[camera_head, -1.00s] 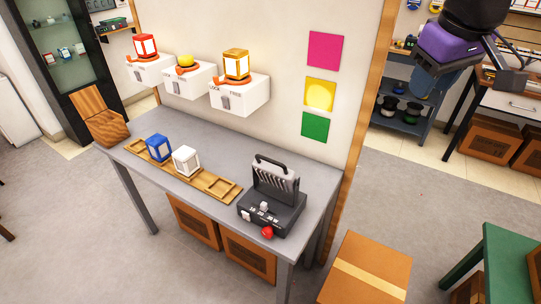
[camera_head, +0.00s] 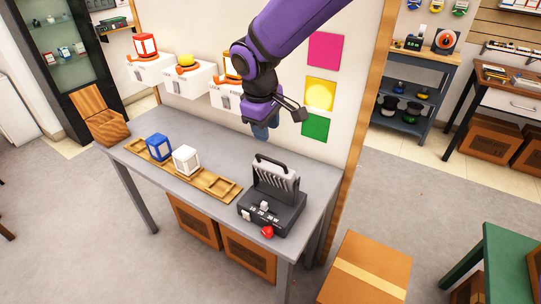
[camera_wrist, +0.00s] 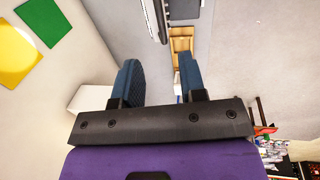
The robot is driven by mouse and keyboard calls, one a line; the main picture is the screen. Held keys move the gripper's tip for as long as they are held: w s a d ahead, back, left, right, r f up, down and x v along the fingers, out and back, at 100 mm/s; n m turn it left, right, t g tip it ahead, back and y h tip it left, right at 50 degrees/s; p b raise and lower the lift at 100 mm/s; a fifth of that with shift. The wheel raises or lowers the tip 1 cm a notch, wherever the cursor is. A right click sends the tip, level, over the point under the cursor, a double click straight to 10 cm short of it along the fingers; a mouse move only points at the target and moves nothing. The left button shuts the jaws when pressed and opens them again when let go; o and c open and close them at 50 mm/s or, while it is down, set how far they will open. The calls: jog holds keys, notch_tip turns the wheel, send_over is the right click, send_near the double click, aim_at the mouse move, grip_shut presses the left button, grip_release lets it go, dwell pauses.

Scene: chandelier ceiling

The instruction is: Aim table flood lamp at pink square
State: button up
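The flood lamp (camera_head: 275,185) stands on the right end of the grey table, with a ribbed housing, a top handle, a dark base (camera_head: 268,212) with switches and a red knob (camera_head: 267,231). The pink square (camera_head: 325,49) is highest on the wall, above the yellow square (camera_head: 320,94) and the green square (camera_head: 315,127). A bright round spot lies on the yellow square. My gripper (camera_head: 262,131) is above and behind the lamp, near the wall, apart from it. In the wrist view its blue fingers (camera_wrist: 160,84) stand apart with nothing between them.
White wall boxes (camera_head: 189,79) with lanterns jut out left of my arm. A cardboard box (camera_head: 366,271) stands on the floor at right.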

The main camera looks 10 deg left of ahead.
aim_at(271, 160)
jog(key=f, duration=0.3)
jog(key=w+f, duration=0.1)
jog(key=f, duration=0.6)
jog(key=shift+w+d+f, duration=0.25)
jog(key=shift+w+d, duration=0.1)
jog(key=shift+w, duration=0.05)
grip_shut()
